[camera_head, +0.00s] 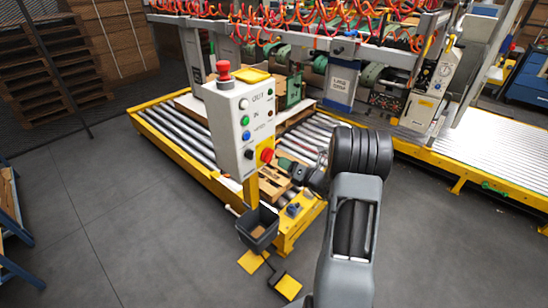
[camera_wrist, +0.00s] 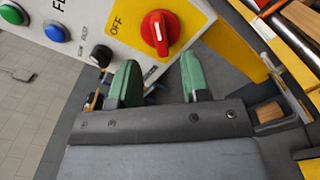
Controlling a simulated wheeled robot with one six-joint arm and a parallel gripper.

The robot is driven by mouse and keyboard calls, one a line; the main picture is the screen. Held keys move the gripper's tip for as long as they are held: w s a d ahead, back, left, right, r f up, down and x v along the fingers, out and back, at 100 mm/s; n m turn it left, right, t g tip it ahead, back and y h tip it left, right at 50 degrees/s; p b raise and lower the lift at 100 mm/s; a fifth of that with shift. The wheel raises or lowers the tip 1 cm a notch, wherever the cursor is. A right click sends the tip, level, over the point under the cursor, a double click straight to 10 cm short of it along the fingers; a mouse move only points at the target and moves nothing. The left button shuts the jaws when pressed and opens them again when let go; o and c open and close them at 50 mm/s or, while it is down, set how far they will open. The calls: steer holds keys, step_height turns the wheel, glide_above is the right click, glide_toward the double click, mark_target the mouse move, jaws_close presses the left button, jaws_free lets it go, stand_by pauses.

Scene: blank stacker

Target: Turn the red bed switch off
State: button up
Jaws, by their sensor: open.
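The bar lies roughly along the picture's vertical. In the head view the switch (camera_head: 267,155) sits low on the side of a white control box (camera_head: 226,125). My gripper (camera_wrist: 161,80) has two green fingers, apart and empty. They are below the switch in the wrist view, not around it. In the head view my gripper (camera_head: 287,165) is just right of the switch. Any contact cannot be told.
A small black knob (camera_wrist: 101,55) and blue and green buttons are beside the switch. A red mushroom button (camera_head: 223,75) tops the box. A dark bin (camera_head: 258,228) hangs below it. A yellow-framed roller conveyor (camera_head: 180,145) runs behind. Grey floor (camera_head: 110,215) at left is clear.

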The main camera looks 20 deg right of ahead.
mark_target(272, 157)
steer(key=shift+x, duration=3)
jaws_close()
